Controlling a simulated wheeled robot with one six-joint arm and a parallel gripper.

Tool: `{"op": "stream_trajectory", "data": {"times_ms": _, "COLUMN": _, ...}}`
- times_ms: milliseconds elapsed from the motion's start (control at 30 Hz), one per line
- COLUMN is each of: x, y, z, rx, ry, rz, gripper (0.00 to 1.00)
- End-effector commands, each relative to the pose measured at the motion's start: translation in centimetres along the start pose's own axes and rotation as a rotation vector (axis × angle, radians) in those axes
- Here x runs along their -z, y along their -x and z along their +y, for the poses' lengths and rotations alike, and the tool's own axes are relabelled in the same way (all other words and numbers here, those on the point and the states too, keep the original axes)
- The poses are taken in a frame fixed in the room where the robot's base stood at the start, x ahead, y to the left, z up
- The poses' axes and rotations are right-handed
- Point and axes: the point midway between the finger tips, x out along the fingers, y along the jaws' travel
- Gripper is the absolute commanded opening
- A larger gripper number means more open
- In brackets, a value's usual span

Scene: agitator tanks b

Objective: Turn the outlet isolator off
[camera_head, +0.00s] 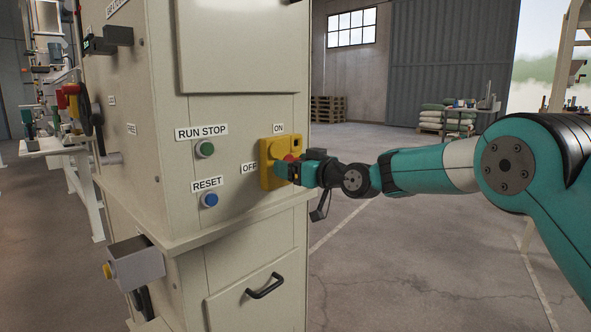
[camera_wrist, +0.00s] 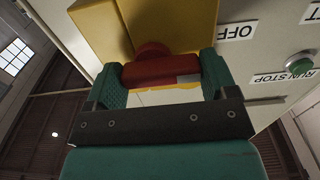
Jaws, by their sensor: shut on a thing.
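The outlet isolator is a yellow box (camera_head: 266,160) on the front of the beige cabinet, with an ON label above it and an OFF label to its left. Its red handle (camera_head: 290,158) is mostly hidden by my gripper in the head view. In the wrist view the red handle (camera_wrist: 160,72) lies across the picture between the two green fingers, with a pale mark near its right end. My gripper (camera_wrist: 162,76) is shut on this handle, a finger at each end. I cannot tell surely whether the handle points to ON or OFF.
A green RUN STOP button (camera_head: 205,149) and a blue RESET button (camera_head: 209,199) sit left of the isolator. A ledge (camera_head: 235,222) juts out below, above a drawer with a black handle (camera_head: 265,287). The floor to the right is open.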

Motion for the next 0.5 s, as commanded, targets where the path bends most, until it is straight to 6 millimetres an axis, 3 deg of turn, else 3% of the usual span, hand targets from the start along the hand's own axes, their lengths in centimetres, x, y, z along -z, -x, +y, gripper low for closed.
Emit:
{"op": "stream_trajectory", "data": {"times_ms": 367, "x": 0.15, "y": -0.02, "z": -0.12, "rx": 0.003, "ry": 0.009, "rz": 0.002, "gripper": 0.55}}
{"op": "stream_trajectory", "data": {"times_ms": 400, "x": 0.16, "y": -0.02, "z": -0.12, "rx": 0.003, "ry": 0.009, "rz": 0.002, "gripper": 0.81}}
{"op": "stream_trajectory", "data": {"times_ms": 500, "x": 0.14, "y": -0.02, "z": -0.12, "rx": 0.003, "ry": 0.008, "rz": 0.002, "gripper": 1.00}}
